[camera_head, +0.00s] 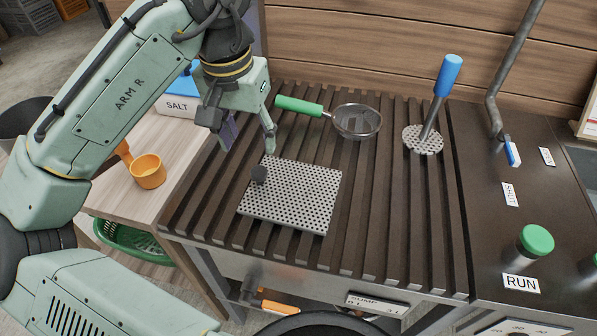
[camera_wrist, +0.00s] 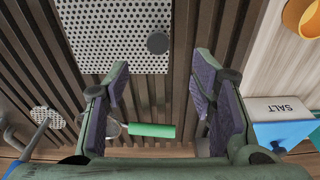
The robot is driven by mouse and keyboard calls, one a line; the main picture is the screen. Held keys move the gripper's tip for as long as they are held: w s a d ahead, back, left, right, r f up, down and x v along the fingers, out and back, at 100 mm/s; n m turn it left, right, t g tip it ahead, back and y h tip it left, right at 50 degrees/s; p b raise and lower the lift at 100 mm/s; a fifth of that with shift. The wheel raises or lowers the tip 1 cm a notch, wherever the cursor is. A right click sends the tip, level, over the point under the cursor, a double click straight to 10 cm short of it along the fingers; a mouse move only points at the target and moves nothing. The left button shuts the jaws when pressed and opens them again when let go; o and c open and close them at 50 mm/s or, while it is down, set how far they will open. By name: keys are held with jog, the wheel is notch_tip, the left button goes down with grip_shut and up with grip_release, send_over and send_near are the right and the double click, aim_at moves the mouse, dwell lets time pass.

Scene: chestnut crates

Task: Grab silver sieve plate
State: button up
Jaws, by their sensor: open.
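The silver sieve plate (camera_head: 297,200) is a flat square perforated sheet lying on the dark slatted rack. A dark round knob (camera_head: 259,175) stands near its left edge. In the wrist view the plate (camera_wrist: 105,40) shows at the top, cut off by the frame edge, with the knob (camera_wrist: 158,43) near its lower right. My gripper (camera_head: 250,140) hangs above the rack, just behind and slightly left of the plate, apart from it. In the wrist view my gripper (camera_wrist: 160,85) has its purple-padded fingers spread with nothing between them at their tips.
A green-handled strainer (camera_head: 357,121) and a blue-handled perforated disc (camera_head: 423,139) lie on the slatted rack (camera_head: 400,220) behind and right. A salt box (camera_head: 178,105) and an orange cup (camera_head: 148,172) stand on the wooden side table. A panel with a green RUN button (camera_head: 535,241) is at right.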

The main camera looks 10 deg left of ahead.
send_over(259, 170)
jog(key=f, duration=0.2)
jog(key=s+f, duration=0.1)
jog(key=f, duration=0.1)
jog(key=shift+a+f, duration=0.1)
jog(key=shift+a, duration=0.1)
jog(key=shift+w+d+f+p, duration=0.1)
jog(key=shift+w+f+p, duration=0.05)
jog(key=shift+f, duration=0.85)
jog(key=shift+w+d+f+p, duration=0.1)
jog(key=shift+w+f+p, duration=0.05)
jog(key=shift+f, duration=0.85)
jog(key=shift+w+f+p, duration=0.15)
jog(key=shift+f, duration=0.85)
jog(key=shift+c, duration=0.3)
grip_shut()
jog(key=shift+r, duration=0.1)
